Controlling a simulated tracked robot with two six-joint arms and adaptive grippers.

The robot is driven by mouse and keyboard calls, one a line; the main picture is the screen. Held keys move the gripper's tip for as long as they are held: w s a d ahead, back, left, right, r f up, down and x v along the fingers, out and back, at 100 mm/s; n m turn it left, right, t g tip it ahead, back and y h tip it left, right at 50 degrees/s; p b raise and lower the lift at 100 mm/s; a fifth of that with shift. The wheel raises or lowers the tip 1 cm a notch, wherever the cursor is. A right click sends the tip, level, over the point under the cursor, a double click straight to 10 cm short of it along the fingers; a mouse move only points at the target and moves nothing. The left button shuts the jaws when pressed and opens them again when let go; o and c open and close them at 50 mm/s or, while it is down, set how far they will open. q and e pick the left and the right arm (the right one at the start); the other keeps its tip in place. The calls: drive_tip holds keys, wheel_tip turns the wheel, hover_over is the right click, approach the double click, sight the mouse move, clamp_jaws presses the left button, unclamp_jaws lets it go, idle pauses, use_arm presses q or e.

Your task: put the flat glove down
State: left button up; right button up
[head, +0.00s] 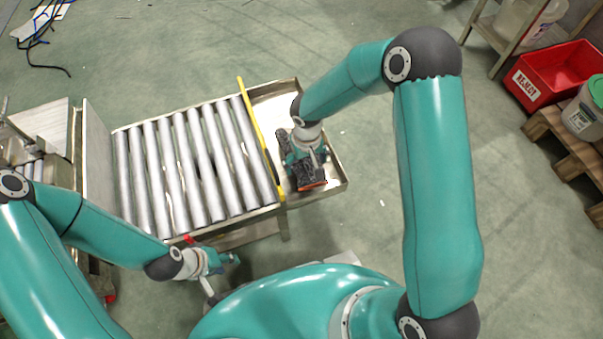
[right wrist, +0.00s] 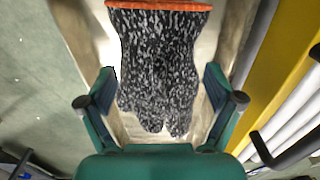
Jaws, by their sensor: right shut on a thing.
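The glove (head: 309,174) is speckled black and white with an orange cuff. In the head view it is over or on the metal tray (head: 273,112) at the right end of the roller conveyor; I cannot tell whether it touches the tray. My right gripper (head: 306,166) is above the tray, shut on the glove. In the right wrist view the glove (right wrist: 160,65) lies between the two fingers (right wrist: 160,95), cuff at the top, fingers pointing toward the palm. My left gripper (head: 228,259) is in front of the conveyor, away from the glove; its jaw state is unclear.
The roller conveyor (head: 190,165) is empty, with a yellow bar (head: 258,135) between its rollers and the tray. A red reject bin (head: 553,78) and a white tub with a green lid (head: 583,117) stand at the right on wooden pallets. The floor behind is mostly clear.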

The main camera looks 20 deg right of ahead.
wheel_tip(320, 180, down, 5)
drive_tip(key=shift+r+b, duration=0.1)
drive_tip(key=shift+b, duration=0.65)
drive_tip(key=o, duration=0.6)
drive_tip(key=shift+o, duration=0.6)
